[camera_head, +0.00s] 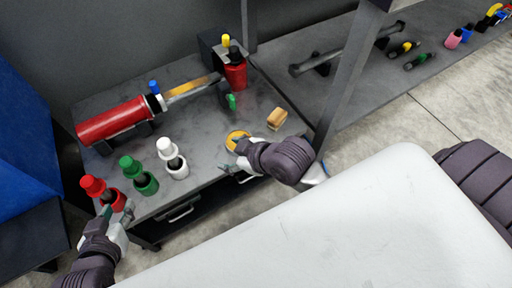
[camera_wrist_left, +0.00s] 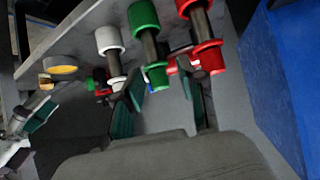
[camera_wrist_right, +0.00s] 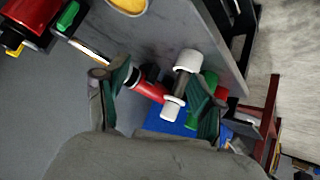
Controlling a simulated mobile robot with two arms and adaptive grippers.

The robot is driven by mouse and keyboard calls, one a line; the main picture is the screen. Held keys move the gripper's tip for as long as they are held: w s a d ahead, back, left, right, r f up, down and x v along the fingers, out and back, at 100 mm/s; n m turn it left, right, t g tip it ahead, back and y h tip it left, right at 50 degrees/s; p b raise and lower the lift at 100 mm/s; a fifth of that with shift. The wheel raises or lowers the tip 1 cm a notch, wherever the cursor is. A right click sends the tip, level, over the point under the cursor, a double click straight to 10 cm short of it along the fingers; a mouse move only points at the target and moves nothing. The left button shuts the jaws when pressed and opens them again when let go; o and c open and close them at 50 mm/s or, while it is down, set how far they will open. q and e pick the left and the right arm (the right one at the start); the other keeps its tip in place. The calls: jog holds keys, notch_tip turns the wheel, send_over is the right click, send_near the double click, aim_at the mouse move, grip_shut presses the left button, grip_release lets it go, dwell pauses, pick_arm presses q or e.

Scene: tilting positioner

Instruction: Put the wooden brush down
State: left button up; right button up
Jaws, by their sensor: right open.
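The wooden brush (camera_head: 277,118) appears to be the small tan block lying on the grey workbench (camera_head: 205,190) near its right edge. My right gripper (camera_head: 236,163) is open and empty at the bench's front edge, left of and nearer than the brush, with a gap between them. The right wrist view shows its spread fingers (camera_wrist_right: 160,95) with the bench beyond; I cannot make out the brush there. My left gripper (camera_head: 117,216) is open near the red bottle (camera_head: 103,193); its parted fingers (camera_wrist_left: 160,90) show in the left wrist view, apparently holding nothing.
A yellow ring (camera_head: 237,140) lies beside my right gripper. A green bottle (camera_head: 138,175) and a white bottle (camera_head: 172,158) stand along the front left. A red cylinder (camera_head: 118,120) rests on supports behind them. A post (camera_head: 345,85) rises right of the brush.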

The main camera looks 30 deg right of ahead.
jog(key=s+d+r+m+t+h, duration=0.2)
jog(key=s+d+r+m, duration=0.1)
jog(key=d+m, duration=0.2)
jog(key=shift+s+m, duration=0.25)
jog(key=shift+m, duration=0.15)
jog(key=shift+a, duration=0.1)
